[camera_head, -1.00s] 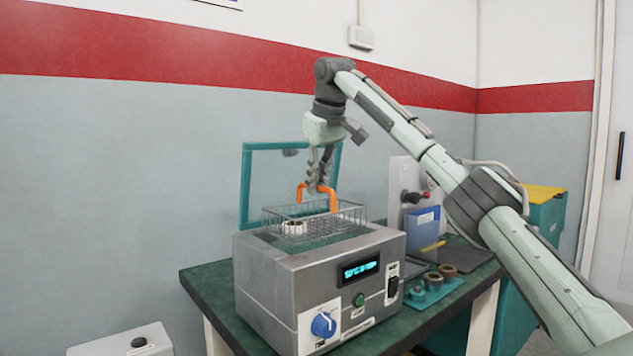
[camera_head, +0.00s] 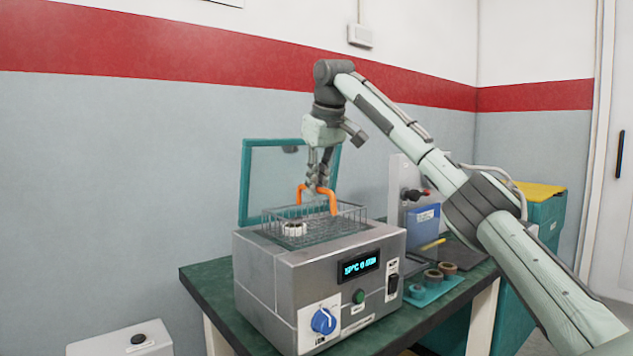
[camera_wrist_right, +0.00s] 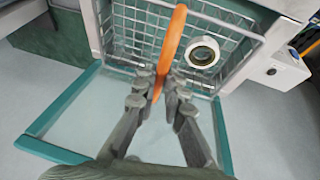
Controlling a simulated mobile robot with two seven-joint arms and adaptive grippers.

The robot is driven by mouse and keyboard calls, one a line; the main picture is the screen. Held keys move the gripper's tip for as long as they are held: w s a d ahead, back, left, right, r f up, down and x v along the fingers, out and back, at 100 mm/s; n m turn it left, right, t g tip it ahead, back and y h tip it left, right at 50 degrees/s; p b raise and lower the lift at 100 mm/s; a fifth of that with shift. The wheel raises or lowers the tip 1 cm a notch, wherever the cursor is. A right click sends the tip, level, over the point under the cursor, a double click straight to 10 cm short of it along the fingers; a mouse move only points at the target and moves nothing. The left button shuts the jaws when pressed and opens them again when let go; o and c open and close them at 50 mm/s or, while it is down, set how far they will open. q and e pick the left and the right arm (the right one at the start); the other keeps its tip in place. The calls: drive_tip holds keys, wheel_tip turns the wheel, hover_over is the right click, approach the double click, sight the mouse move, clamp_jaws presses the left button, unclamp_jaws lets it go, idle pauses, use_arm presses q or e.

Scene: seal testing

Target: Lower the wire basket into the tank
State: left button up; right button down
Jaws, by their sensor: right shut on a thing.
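The wire basket (camera_head: 345,219) is at the open top of the grey metal tank (camera_head: 285,275), its upper mesh standing above the tank's rim. How deep its lower part sits is hidden by the tank front. A pale ring-shaped part (camera_head: 294,229) lies in the basket. It also shows in the right wrist view (camera_wrist_right: 202,51). My right gripper (camera_head: 318,184) is above the basket, shut on its orange handle (camera_head: 333,202). The handle also shows between the fingers in the right wrist view (camera_wrist_right: 172,42). My left gripper is not in view.
The teal-framed clear lid (camera_head: 246,180) stands open behind the tank. To the right on the green bench (camera_head: 215,292) are a teal tray (camera_head: 441,291) with rings, a blue box (camera_head: 422,225) and a grey panel with a dark knob. A white box stands at lower left.

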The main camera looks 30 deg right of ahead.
drive_tip(key=shift+f+b, duration=2.3)
drive_tip(key=shift+f, duration=2.45)
drive_tip(key=shift+f, duration=0.6)
drive_tip(key=c, duration=1.5)
unclamp_jaws()
drive_tip(key=shift+c, duration=0.2)
